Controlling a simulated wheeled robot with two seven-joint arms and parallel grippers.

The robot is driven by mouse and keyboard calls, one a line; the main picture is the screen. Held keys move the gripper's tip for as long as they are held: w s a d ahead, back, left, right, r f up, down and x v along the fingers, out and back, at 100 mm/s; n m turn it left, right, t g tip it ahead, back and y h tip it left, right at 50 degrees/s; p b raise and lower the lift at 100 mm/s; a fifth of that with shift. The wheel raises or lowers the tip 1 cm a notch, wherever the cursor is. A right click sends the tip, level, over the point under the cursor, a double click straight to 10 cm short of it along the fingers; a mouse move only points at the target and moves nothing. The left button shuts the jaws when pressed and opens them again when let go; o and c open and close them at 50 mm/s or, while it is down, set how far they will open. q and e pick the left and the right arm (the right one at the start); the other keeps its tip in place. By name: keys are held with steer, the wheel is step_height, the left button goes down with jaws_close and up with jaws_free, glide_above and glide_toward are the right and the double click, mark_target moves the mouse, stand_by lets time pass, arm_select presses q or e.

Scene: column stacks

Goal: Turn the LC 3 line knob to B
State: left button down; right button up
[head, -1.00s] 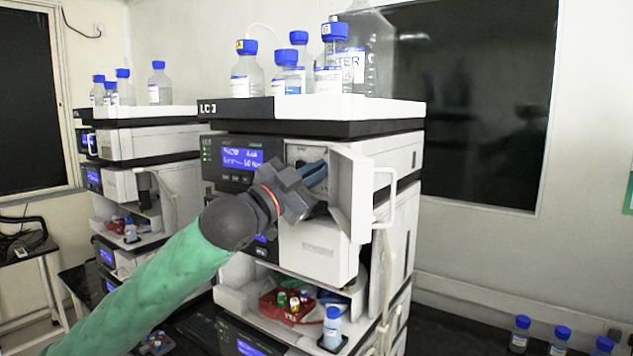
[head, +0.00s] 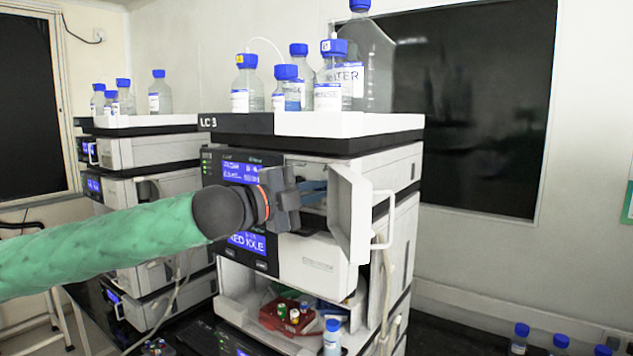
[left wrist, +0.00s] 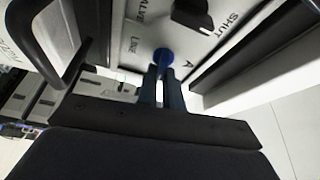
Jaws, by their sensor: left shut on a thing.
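The LC 3 stack (head: 345,124) stands in the middle of the head view, with its front compartment door (head: 347,215) swung open. My left gripper (head: 315,190) reaches into that opening; the knob is hidden there by the gripper. In the left wrist view, my left gripper (left wrist: 162,82) has its two fingers close together on the blue line knob (left wrist: 163,57), on a pale panel (left wrist: 135,30) printed LINE, VALVE, SHUT and A. A black knob (left wrist: 193,14) sits on the same panel farther up. The knob's exact pointing is hard to tell. My right gripper is not in view.
The open door and its white handle (head: 387,225) stand just right of my gripper. Blue-capped bottles (head: 327,88) stand on top of the stack. A red tray of vials (head: 283,320) lies below. A second stack (head: 150,152) stands to the left.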

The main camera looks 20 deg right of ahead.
arm_select(q)
steer(key=shift+m+g+p, duration=0.3)
steer(key=shift+m+p, duration=0.4)
steer(key=shift+m, duration=0.2)
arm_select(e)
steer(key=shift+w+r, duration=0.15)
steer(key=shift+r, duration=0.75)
arm_select(q)
steer(key=shift+f, duration=0.1)
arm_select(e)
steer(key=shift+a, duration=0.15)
arm_select(q)
steer(key=c, duration=1.5)
jaws_free()
steer(key=shift+c, duration=0.2)
